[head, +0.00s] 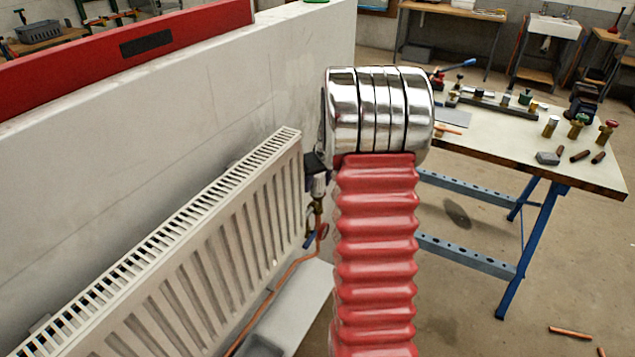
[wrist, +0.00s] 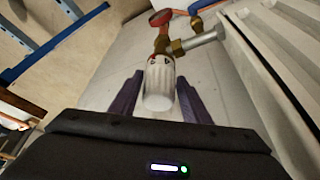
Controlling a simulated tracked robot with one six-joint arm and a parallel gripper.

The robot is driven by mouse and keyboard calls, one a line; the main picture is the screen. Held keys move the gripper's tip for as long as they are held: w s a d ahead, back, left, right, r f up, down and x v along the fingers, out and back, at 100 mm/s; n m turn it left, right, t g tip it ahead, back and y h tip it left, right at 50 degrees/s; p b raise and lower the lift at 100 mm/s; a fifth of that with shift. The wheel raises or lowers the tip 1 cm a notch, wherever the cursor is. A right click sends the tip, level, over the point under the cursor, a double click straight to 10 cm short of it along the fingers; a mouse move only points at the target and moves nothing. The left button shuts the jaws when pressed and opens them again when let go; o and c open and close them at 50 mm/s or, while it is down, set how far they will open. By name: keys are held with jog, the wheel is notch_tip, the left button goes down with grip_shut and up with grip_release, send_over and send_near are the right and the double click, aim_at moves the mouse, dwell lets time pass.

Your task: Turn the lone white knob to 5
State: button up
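The white knob (wrist: 159,90) sits on a brass valve (wrist: 170,46) at the end of the radiator. Small red and dark marks show near its valve end, too small to read. My gripper (wrist: 160,76) has its two purple fingers on either side of the knob, with a narrow gap on each side, so it looks open around it. In the head view, my gripper (head: 314,163) is a small dark shape at the radiator's end, mostly hidden behind my arm. Part of the white knob (head: 319,186) shows just below it.
The white radiator (head: 200,250) runs along the pale wall (head: 150,130). A copper pipe (head: 275,291) runs below the valve. A red part (wrist: 161,17) and a blue handle (wrist: 204,5) lie beyond the knob. A workbench (head: 500,140) with fittings stands at right.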

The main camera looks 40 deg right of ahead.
jog(key=c, duration=0.7)
jog(key=shift+n, duration=0.4)
jog(key=n+y, duration=0.1)
jog(key=n, duration=0.2)
jog(key=shift+y, duration=0.3)
jog(key=n+y, duration=0.1)
jog(key=n, duration=0.3)
jog(key=shift+n+y, duration=0.4)
jog(key=n, duration=0.2)
jog(key=n+g+y, duration=0.1)
jog(key=n, duration=0.2)
jog(key=shift+n+g+y, duration=0.3)
jog(key=n+g, duration=0.1)
jog(key=n, duration=0.1)
jog(key=n+g, duration=0.1)
jog(key=n, duration=0.2)
jog(key=shift+n+y, duration=0.3)
